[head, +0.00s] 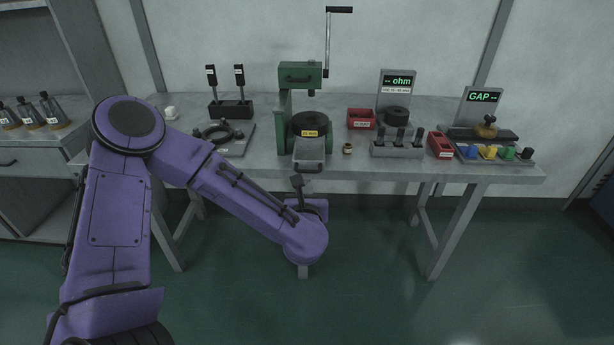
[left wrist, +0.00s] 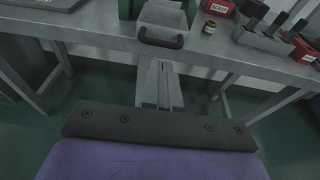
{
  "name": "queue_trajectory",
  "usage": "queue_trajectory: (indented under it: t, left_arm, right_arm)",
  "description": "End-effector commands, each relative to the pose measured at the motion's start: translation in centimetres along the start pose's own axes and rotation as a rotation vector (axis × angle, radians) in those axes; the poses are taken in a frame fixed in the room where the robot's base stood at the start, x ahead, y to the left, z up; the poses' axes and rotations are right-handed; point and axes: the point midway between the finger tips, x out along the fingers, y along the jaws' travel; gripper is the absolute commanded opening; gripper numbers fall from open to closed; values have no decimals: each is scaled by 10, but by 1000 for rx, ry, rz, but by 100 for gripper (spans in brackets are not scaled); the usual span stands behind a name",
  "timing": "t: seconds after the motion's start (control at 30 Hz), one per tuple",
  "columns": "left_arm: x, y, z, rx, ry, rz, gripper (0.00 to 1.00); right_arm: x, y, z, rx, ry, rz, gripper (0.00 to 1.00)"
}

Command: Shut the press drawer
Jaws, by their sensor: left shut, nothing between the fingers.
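The green press (head: 300,92) stands at the back middle of the bench. Its grey drawer (head: 310,147) sticks out at the front, and its dark handle (head: 309,169) reaches the bench's front edge. In the left wrist view the drawer (left wrist: 162,17) and handle (left wrist: 161,40) show at the top. My left gripper (head: 297,181) is just below and in front of the handle in the head view. In the left wrist view its fingers (left wrist: 161,68) are shut and empty, pointing at the drawer front. I cannot tell whether they touch it. My right gripper is not in view.
The floor before the bench is clear.

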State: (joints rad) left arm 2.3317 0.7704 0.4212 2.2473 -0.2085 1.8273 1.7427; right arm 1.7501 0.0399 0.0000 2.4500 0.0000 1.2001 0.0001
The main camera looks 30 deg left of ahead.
Motion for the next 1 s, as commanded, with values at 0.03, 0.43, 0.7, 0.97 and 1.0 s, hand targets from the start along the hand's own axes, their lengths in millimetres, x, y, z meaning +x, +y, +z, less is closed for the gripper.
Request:
queue_trajectory:
  t: [0.03, 0.43, 0.7, 0.97, 1.0]
  left_arm:
    - [11, 1, 1, 2, 1, 4, 0]
    - [74, 0, 0, 4, 1, -1, 0]
    - [77, 0, -1, 4, 1, -2, 0]
    - [95, 0, -3, 3, 0, 1, 0]
    - [104, 0, -2, 1, -1, 2, 0]
  right_arm:
    - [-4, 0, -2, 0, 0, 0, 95]
    - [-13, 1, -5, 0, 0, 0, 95]
    - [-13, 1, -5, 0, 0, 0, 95]
    - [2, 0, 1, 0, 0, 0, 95]
    - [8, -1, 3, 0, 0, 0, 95]
